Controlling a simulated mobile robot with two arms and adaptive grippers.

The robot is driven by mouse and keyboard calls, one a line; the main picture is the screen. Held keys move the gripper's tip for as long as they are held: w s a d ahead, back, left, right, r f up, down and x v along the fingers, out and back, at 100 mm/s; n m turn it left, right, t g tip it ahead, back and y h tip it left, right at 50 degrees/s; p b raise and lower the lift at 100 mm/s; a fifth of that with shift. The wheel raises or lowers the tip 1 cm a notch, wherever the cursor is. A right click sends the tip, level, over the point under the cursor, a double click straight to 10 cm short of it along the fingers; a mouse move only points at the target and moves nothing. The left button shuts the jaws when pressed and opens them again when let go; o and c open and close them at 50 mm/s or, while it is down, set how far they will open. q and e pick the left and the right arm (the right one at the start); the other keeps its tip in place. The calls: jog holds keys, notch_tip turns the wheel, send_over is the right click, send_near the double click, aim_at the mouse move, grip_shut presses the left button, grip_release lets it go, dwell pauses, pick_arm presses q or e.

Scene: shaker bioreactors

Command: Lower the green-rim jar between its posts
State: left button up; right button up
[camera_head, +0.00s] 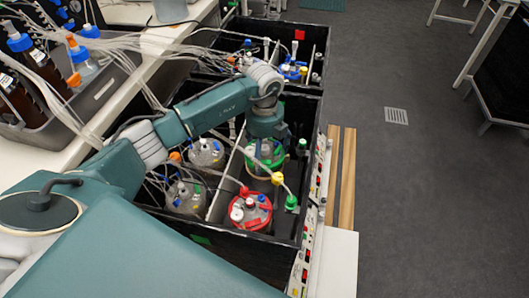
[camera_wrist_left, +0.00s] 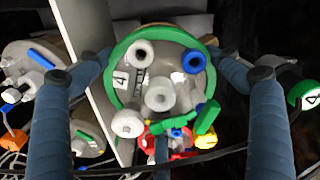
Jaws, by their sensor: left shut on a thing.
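The green-rim jar (camera_head: 265,168) is in the black box, in the compartment right of a pale divider. My left gripper (camera_head: 265,138) reaches down over it. In the left wrist view, the jar (camera_wrist_left: 160,95) shows its grey lid with ports and a green clip, between the two blue-grey fingers of my left gripper (camera_wrist_left: 160,66), which is shut on it. The posts cannot be made out, and the jar's underside is hidden, so its height above the floor is unclear. My right gripper is not in view.
A red-rim jar (camera_head: 250,211) stands close in front in the same compartment. Two grey-lidded jars (camera_head: 205,152) (camera_head: 185,196) stand left of the divider (camera_head: 226,178). Green-capped pieces (camera_head: 302,145) (camera_head: 291,203) are near the right wall. Loose tubes cross the box.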

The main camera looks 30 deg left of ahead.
pick_arm(q)
jog(key=shift+r, duration=0.15)
jog(key=shift+f+b, duration=0.55)
jog(key=shift+f, duration=0.6)
dwell(1.2)
jog(key=shift+f, duration=0.1)
jog(key=shift+f+b, duration=0.7)
jog(key=shift+f, duration=0.25)
dwell(0.7)
jog(key=shift+w+f+b, duration=0.1)
jog(key=shift+f+b, duration=0.2)
jog(key=shift+f, duration=0.2)
dwell(0.3)
